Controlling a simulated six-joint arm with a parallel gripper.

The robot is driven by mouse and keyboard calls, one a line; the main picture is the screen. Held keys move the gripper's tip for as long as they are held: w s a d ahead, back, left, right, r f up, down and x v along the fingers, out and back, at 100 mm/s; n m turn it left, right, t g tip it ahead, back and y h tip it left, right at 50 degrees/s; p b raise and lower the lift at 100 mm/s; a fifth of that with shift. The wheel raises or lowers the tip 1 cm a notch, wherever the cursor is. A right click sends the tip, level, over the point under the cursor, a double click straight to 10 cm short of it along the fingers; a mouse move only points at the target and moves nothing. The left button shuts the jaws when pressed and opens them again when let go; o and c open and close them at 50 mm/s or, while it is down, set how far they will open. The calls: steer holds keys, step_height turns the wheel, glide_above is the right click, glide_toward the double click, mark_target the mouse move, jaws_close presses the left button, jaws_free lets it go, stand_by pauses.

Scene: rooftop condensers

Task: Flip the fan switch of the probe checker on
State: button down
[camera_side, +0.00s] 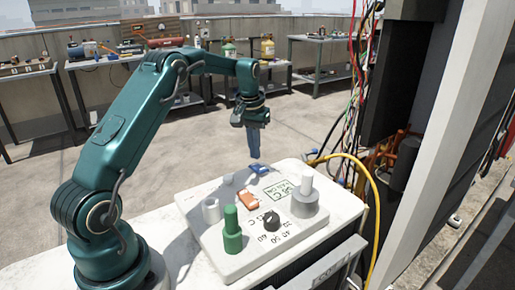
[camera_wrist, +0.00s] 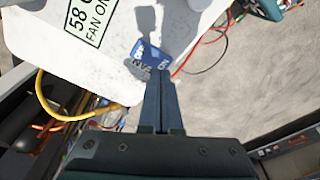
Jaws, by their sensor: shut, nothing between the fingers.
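The probe checker (camera_side: 215,245) is a pale box with rounded corners on a white-topped bench. Its blue switch (camera_side: 258,169) is at the far edge of the top; in the wrist view the blue switch (camera_wrist: 148,56) carries white lettering, including "ON". Its display (camera_wrist: 91,22) shows "58 C" and "FAN ON" in the visible part. My gripper (camera_side: 255,156) is shut and empty, pointing down just above the blue switch. In the wrist view my fingertips (camera_wrist: 159,78) are beside the switch and partly cover it. I cannot tell whether they touch it.
A yellow cable (camera_side: 374,215) and loose wires hang to the right.

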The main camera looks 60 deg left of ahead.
mark_target(255, 165)
steer(key=shift+r, duration=2.6)
